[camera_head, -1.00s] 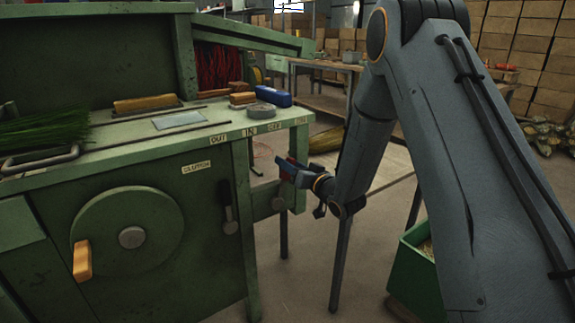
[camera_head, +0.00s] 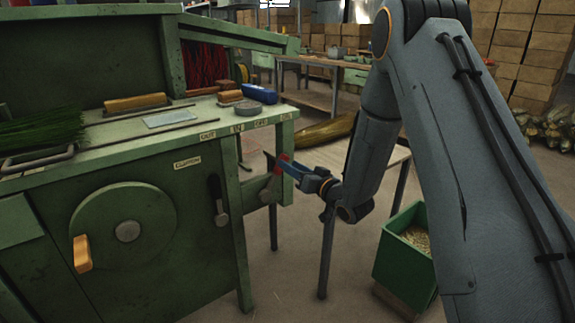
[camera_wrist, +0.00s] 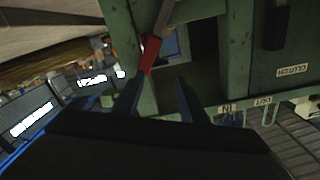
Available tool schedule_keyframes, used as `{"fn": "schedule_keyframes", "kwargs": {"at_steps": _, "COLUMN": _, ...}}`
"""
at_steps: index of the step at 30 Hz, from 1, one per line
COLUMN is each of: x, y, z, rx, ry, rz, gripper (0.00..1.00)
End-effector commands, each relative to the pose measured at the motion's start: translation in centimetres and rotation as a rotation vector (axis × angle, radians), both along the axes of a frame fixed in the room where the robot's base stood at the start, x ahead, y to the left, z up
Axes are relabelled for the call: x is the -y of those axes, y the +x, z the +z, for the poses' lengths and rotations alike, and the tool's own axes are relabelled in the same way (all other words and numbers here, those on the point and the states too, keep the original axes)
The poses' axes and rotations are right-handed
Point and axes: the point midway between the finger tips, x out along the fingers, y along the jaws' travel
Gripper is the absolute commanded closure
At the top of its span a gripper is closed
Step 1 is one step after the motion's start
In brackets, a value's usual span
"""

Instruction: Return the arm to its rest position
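My gripper (camera_head: 284,165) is beside the right end of the green winding machine (camera_head: 215,170), below its tabletop. In the wrist view my gripper (camera_wrist: 157,88) has its two dark fingers apart, with nothing between them. A lever with a red grip (camera_wrist: 150,54) is on the machine just beyond the fingertips. In the head view the red grip overlaps my fingers, so whether they touch it is unclear.
A dark clutch lever (camera_head: 218,198) and a handwheel (camera_head: 125,225) are on the machine's front. A green bin of grain-like bits (camera_head: 400,262) stands right of my gripper. A table (camera_head: 340,155) is behind my forearm. Floor shows between machine and bin.

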Motion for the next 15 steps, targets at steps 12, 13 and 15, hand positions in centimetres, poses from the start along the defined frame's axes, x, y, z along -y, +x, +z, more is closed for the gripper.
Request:
{"fn": "schedule_keyframes", "kwargs": {"at_steps": 12, "x": -1.2, "y": -0.1, "z": 0.5, "rx": -0.024, "ry": -0.045, "rz": -0.007, "gripper": 0.61}}
{"fn": "schedule_keyframes", "kwargs": {"at_steps": 13, "x": -1.2, "y": -0.1, "z": 0.7, "rx": -0.039, "ry": -0.065, "rz": -0.016, "gripper": 0.61}}
{"fn": "schedule_keyframes", "kwargs": {"at_steps": 15, "x": -1.1, "y": -0.2, "z": 1.2, "rx": -0.083, "ry": -0.13, "rz": -0.048, "gripper": 0.61}}
